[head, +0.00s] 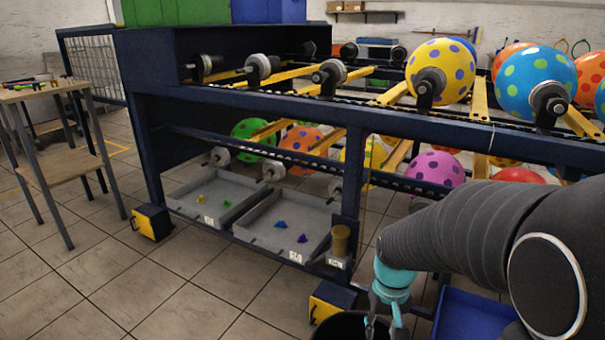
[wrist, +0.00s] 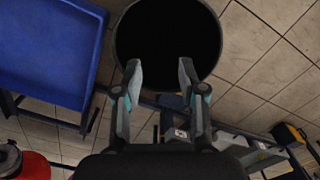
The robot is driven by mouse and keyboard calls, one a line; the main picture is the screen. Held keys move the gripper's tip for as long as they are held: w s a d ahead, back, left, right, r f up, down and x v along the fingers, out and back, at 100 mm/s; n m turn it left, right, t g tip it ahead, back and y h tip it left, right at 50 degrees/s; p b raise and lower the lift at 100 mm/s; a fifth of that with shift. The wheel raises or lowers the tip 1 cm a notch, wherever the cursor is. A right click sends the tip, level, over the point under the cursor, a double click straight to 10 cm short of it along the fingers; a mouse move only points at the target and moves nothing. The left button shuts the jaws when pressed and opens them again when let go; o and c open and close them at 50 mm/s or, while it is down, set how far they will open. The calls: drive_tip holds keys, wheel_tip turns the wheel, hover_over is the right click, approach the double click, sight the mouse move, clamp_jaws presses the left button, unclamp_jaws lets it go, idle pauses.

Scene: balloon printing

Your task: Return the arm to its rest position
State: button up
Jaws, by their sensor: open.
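My arm reaches in from the right in the head view, with my gripper (head: 384,315) low at the bottom edge. In the wrist view my gripper (wrist: 160,75) is open, its two fingers apart with nothing between them. The fingertips overlap the near rim of a round black bin (wrist: 168,35). Part of the bin is hidden by my gripper and the frame edge.
A dark blue balloon machine (head: 290,100) fills the middle, carrying several dotted balloons (head: 440,70). Grey trays (head: 213,196) with small coloured pieces sit low on it. A blue bin (head: 470,318) stands right of my gripper. A wooden table (head: 72,168) is at left; floor between is clear.

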drive_tip(key=s+a+r+t+p, duration=0.1)
drive_tip(key=s+r+t, duration=0.4)
drive_tip(key=s+r, duration=0.7)
wheel_tip(320, 180, up, 4)
drive_tip(key=shift+r+t, duration=0.2)
drive_tip(key=shift+t, duration=0.2)
drive_tip(key=shift+s+a, duration=0.15)
